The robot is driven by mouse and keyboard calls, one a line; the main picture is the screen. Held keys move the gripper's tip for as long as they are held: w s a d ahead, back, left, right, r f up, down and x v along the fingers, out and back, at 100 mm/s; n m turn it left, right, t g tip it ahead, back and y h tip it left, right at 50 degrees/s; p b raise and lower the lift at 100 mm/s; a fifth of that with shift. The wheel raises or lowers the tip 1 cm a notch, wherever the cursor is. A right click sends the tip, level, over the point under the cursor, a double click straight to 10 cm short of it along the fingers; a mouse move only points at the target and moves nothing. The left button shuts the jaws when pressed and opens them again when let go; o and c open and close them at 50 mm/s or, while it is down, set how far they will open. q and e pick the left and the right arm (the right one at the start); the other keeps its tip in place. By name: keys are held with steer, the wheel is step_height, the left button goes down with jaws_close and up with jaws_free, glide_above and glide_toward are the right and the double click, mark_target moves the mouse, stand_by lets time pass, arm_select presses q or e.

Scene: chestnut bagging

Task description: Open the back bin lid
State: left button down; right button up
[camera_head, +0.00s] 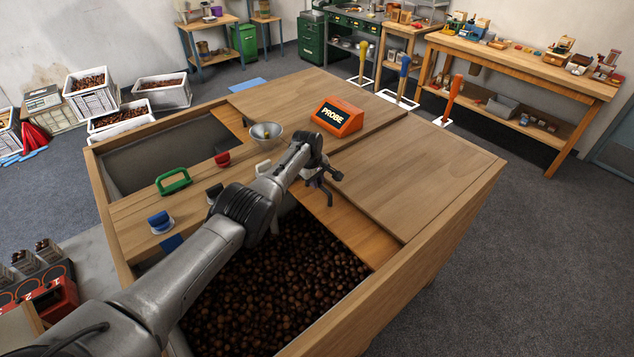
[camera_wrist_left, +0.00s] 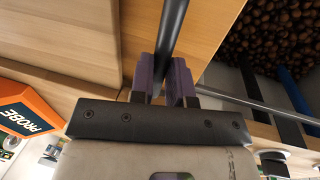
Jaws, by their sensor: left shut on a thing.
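The wooden bin has a back lid (camera_head: 290,95) and a front lid (camera_head: 425,165), both flat wooden panels lying toward the right. The back compartment (camera_head: 165,150) shows bare grey walls at the left. My left gripper (camera_head: 326,188) is low over the front lid's left edge, near the divider between the two lids. In the left wrist view its purple-grey fingers (camera_wrist_left: 163,80) are shut on a dark round bar (camera_wrist_left: 172,30). What the bar is fixed to cannot be told. My right gripper is not in view.
Chestnuts (camera_head: 285,285) fill the open front compartment under my left arm. An orange PROBE box (camera_head: 338,117) stands beyond the gripper, with a metal bowl (camera_head: 266,133) to its left. A green handle (camera_head: 173,181) and a blue-topped object (camera_head: 160,222) sit on the left boards.

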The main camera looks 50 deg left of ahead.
arm_select(q)
steer(key=c, duration=1.1)
jaws_free()
steer(key=shift+r+p, duration=0.5)
steer(key=shift+p, duration=0.05)
step_height(320, 180, up, 12)
steer(key=s+p, duration=0.2)
steer(key=p, duration=0.1)
steer(key=shift+s+a+r+p, duration=0.15)
steer(key=shift+s+r+p, duration=0.1)
steer(key=shift+s+p, duration=0.1)
steer(key=shift+s+r, duration=0.1)
